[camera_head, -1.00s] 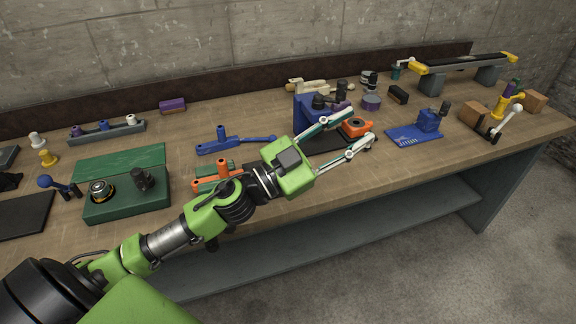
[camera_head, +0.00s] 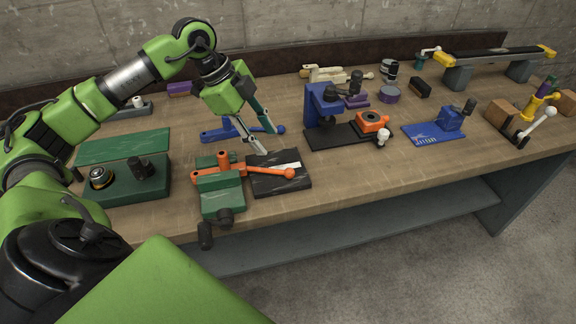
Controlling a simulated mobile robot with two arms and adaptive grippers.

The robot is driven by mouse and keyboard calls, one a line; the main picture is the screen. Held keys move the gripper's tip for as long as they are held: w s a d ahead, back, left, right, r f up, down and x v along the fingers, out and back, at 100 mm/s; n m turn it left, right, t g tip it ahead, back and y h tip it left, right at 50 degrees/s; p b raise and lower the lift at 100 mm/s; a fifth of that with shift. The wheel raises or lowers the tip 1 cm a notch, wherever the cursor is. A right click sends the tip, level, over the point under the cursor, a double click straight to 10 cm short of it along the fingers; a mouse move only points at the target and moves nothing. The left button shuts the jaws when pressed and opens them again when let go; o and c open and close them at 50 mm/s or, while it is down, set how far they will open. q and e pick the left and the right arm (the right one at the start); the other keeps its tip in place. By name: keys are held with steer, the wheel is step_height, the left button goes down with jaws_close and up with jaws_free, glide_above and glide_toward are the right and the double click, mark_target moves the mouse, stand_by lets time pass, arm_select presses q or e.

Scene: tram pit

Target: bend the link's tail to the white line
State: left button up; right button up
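The orange link (camera_head: 257,171) sits in a green vise (camera_head: 222,199), with an upright orange post at the vise and a straight tail ending in a ball (camera_head: 291,173). The tail lies over a black plate (camera_head: 264,187) with a white line (camera_head: 291,165). The line shows just behind the ball end; part of it is hidden by the tail. My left gripper (camera_head: 270,142) points down behind the plate, its fingers apart and empty as far as I see. Its fingers overlap a blue link (camera_head: 224,133) in the picture; whether they touch it I cannot tell. My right gripper is not in view.
A green box with knobs (camera_head: 128,184) stands left of the vise. A blue press (camera_head: 322,104) on a black base and an orange clamp (camera_head: 371,121) stand to the right. A blue fixture (camera_head: 452,118) is further right. The bench front edge is close to the vise.

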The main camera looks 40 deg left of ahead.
mark_target(288, 169)
arm_select(q)
steer(key=p+x, duration=0.2)
steer(key=x, duration=0.9)
steer(key=shift+d, duration=0.2)
steer(key=shift+x, duration=0.9)
steer(key=shift+a, duration=0.1)
jaws_close()
